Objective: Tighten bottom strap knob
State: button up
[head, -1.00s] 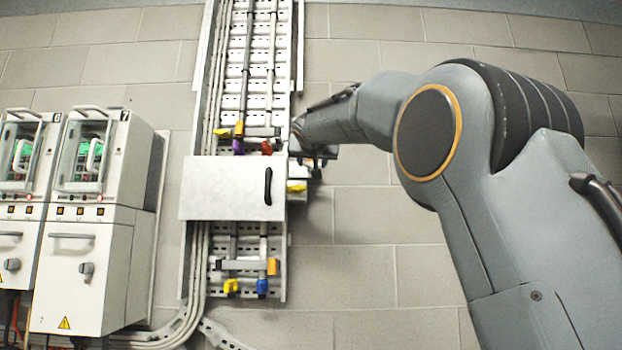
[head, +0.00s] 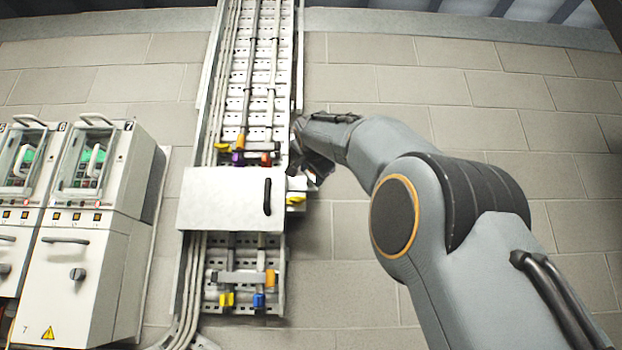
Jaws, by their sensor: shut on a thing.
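The bottom strap (head: 242,277) crosses the perforated tray below a white box. An orange knob-like block (head: 270,278) sits at its right end. A yellow tag (head: 227,299) and a blue tag (head: 258,300) hang under it. My gripper (head: 313,174) is at the right edge of the white box, above and well apart from the bottom strap. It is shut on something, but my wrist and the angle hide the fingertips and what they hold. A yellow piece (head: 296,199) shows just below it.
The white box (head: 228,200) with a black handle (head: 267,196) stands out over the tray. An upper strap (head: 262,147) crosses above it with orange, purple and red pieces. Drive cabinets (head: 85,250) stand at the left. The wall to the right is bare.

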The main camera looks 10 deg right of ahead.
jog(key=shift+m, duration=0.3)
jog(key=o, duration=1.1)
jog(key=shift+s+a+b, duration=0.25)
jog(key=shift+s+b, duration=0.35)
jog(key=shift+s, duration=0.65)
jog(key=shift+s+a+b, duration=0.25)
jog(key=shift+s+b, duration=0.4)
jog(key=shift+s, duration=0.65)
jog(key=shift+s+a+b, duration=0.25)
jog(key=shift+s+b, duration=0.35)
jog(key=shift+s, duration=0.65)
